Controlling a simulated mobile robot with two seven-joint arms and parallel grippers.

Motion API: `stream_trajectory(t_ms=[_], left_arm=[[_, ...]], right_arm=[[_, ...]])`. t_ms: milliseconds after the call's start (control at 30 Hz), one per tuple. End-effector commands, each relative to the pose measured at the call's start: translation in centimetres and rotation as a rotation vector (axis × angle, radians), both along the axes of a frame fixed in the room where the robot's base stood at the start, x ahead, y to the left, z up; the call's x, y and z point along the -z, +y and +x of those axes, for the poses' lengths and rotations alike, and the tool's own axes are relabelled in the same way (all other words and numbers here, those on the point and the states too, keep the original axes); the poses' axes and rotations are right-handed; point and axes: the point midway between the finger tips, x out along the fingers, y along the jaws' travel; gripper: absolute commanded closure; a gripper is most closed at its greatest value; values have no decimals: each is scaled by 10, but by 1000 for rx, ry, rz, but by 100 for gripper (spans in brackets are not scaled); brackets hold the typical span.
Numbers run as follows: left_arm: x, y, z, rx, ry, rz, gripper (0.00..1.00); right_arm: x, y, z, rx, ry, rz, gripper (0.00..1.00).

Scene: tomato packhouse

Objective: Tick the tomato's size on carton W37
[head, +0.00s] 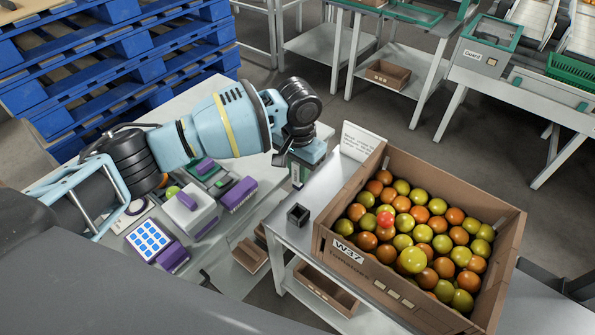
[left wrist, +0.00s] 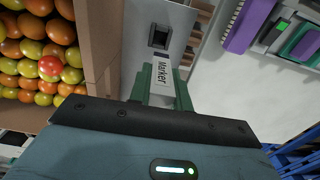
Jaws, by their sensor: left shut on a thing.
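Carton W37 (head: 335,262) is a brown open box full of orange and green tomatoes. One red tomato (head: 385,218) stands out among them and also shows in the left wrist view (left wrist: 50,68). The front wall carries a W37 label, printing and a row of small pale boxes (head: 392,295). My left gripper (head: 297,176) is left of the carton, above the side of the grey stand. In the left wrist view its green fingers (left wrist: 162,88) are shut on a marker (left wrist: 163,72) with a white "Marker" label. The marker's tip is not clear. My right gripper is out of view.
A small black square holder (head: 298,214) stands empty on the grey stand beside the carton. A white card (head: 360,141) stands behind the carton's corner. A bench at left holds a blue-and-white keypad (head: 149,240) and purple-and-white devices (head: 190,212).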

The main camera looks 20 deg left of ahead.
Motion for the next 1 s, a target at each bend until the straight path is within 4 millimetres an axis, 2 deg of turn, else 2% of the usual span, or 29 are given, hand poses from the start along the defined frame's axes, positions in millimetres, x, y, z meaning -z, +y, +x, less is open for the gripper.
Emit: stream_trajectory(t_ms=[233,667,767,867,1000], left_arm=[[-10,0,0,0,-3,0,100],[-13,3,-5,-13,-3,-3,100],[-20,8,-15,-45,-8,-9,100],[-31,15,-34,-95,-11,-17,100],[-48,28,-70,-176,-12,-22,100]], right_arm=[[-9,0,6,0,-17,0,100],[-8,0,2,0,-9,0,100],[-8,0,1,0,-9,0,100],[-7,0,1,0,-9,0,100],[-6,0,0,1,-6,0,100]])
